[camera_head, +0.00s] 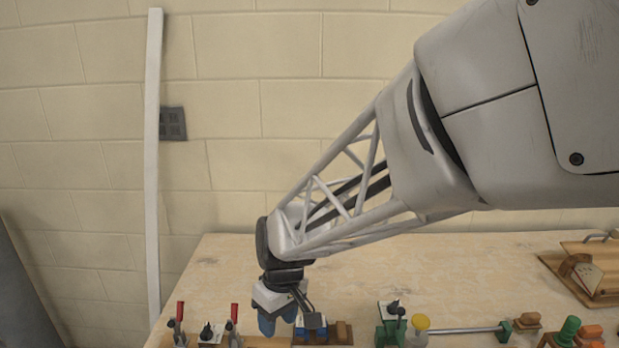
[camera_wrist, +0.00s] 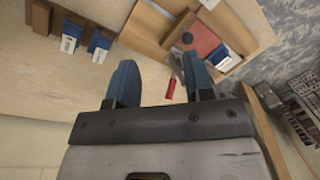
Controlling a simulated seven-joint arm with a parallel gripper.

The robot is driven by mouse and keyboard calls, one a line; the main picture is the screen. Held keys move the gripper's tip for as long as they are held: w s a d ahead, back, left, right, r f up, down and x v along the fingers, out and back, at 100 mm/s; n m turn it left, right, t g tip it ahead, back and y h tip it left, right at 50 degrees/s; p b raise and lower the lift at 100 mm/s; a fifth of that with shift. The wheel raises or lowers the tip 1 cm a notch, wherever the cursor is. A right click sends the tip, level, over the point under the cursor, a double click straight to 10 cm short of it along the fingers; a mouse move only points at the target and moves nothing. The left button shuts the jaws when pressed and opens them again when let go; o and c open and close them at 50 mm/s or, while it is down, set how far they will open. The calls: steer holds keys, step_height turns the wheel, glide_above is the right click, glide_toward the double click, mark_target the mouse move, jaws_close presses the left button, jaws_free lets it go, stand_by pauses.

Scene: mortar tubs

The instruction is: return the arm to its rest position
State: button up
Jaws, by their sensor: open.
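My gripper (camera_head: 278,318) hangs from my arm over the near left part of the bench in the head view, pointing down. In the wrist view its two blue fingers (camera_wrist: 160,84) stand wide apart with nothing held between them. A small red-handled item (camera_wrist: 171,88) shows beyond the gap between the fingers, apart from them as far as I can tell. My arm reaches in from the upper right of the head view.
The pale bench (camera_head: 400,275) has a clear middle. Red-handled tools (camera_head: 234,318), a green clamp (camera_head: 391,326) with a bar, and a wooden board (camera_head: 590,275) stand along it. Blue-and-white boxes (camera_wrist: 70,38) and a wooden tray (camera_wrist: 262,35) show in the wrist view. A block wall (camera_head: 230,110) is behind.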

steer(key=s+d+r+m+t, duration=0.1)
steer(key=s+d+r+m, duration=0.2)
steer(key=d, duration=0.5)
steer(key=s+d+r+m+t+h, duration=0.1)
steer(key=s+d+r+m, duration=0.2)
steer(key=s+d, duration=0.3)
steer(key=s+d+r+m+t, duration=0.1)
steer(key=s+d+r+m, duration=0.2)
steer(key=d, duration=0.8)
steer(key=shift+s+r+m+t+h, duration=0.3)
steer(key=shift+s+r, duration=0.4)
steer(key=shift+s, duration=0.3)
